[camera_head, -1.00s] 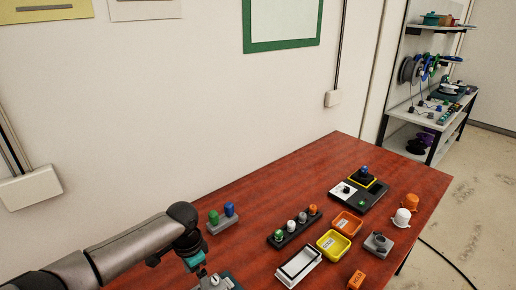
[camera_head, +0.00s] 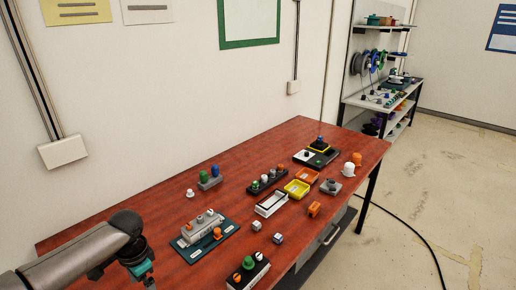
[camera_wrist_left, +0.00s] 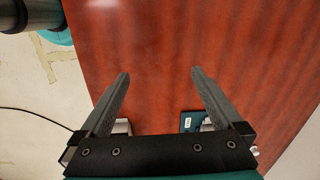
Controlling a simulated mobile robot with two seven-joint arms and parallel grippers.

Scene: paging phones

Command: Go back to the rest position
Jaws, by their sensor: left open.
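My left arm comes in from the lower left of the head view, above the near left part of the red-brown table (camera_head: 110,225); its gripper is cut off at the bottom edge there. In the left wrist view my left gripper (camera_wrist_left: 158,85) is open, its two fingers apart with only bare table surface between and beyond them. It holds nothing. Part of a teal plate (camera_wrist_left: 190,121) shows behind the right finger there. My right gripper is in neither view.
A teal board with a grey block (camera_head: 205,240) stands right of my left arm. A black box with a green knob (camera_head: 249,268) is at the near edge. Yellow (camera_head: 297,189) and orange trays lie farther back. A shelf rack (camera_head: 385,95) stands beyond; floor to the right is mostly clear.

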